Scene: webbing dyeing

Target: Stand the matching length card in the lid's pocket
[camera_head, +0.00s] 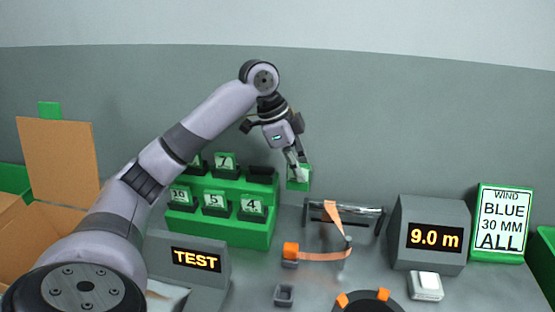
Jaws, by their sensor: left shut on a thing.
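My left gripper (300,165) is shut on a green card (298,184). It holds the card upright, just right of the green card rack (232,231); the number on the card cannot be read. The rack holds several number cards in black slots: 7 (225,161), 10 (180,194), 5 (213,201), 4 (253,205), and one mostly hidden behind my arm. The top right slot (262,172) is empty. An open cardboard box stands at the left with its lid (58,160) raised; I cannot make out a pocket on it. My right gripper is not in view.
A grey display (434,239) reads 9.0 m. A sign (501,222) reads WIND BLUE 30 MM ALL. A TEST display (195,259), orange webbing (322,256) on a metal fixture, a small grey cup (284,295) and a white button (426,286) stand on the grey table.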

